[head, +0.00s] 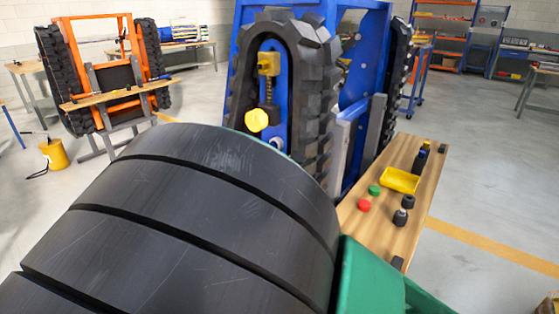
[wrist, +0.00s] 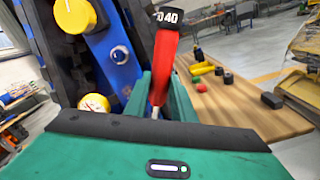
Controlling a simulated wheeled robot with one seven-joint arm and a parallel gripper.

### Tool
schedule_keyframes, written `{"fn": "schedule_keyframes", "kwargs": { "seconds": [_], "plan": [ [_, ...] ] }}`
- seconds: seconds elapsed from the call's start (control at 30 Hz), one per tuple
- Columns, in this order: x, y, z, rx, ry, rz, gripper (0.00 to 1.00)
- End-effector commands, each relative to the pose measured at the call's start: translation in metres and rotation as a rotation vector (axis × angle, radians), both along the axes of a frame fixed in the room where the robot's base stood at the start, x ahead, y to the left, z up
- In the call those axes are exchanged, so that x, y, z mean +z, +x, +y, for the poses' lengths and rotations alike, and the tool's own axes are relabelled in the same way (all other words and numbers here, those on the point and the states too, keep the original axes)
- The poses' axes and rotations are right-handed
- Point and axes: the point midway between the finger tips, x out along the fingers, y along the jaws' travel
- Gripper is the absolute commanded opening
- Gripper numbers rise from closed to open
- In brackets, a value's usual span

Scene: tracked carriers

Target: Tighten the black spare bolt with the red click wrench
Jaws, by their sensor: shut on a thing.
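In the wrist view, my gripper (wrist: 159,92) is shut on the red click wrench (wrist: 165,58), a red handle with a black end band marked 40. The wrench stands tilted up between the green fingers; its lower end is mostly hidden. In the head view, my arm hides the gripper and wrench. I cannot pick out the black spare bolt for certain. Small black pieces (head: 400,217) stand on the wooden bench, and one dark piece (wrist: 228,76) shows there in the wrist view.
The blue carrier (head: 362,60) with black track (head: 313,85) and a yellow tensioner cap (head: 257,120) stands ahead. The bench (head: 385,228) holds a yellow tray (head: 400,180), red cap (head: 364,205) and green cap (head: 374,190). A gauge (wrist: 95,103) is left of the wrench.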

Motion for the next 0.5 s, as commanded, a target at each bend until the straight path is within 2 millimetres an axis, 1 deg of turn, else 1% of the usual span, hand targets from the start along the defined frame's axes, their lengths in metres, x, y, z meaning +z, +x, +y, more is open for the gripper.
{"fn": "schedule_keyframes", "kwargs": {
  "seconds": [0.2,0.5],
  "plan": [
    [0.0008,-0.0001,-0.0005,-0.001,0.005,-0.006,0.00],
    [-0.0034,-0.0042,-0.0059,-0.001,0.054,-0.041,0.00]
  ]
}}
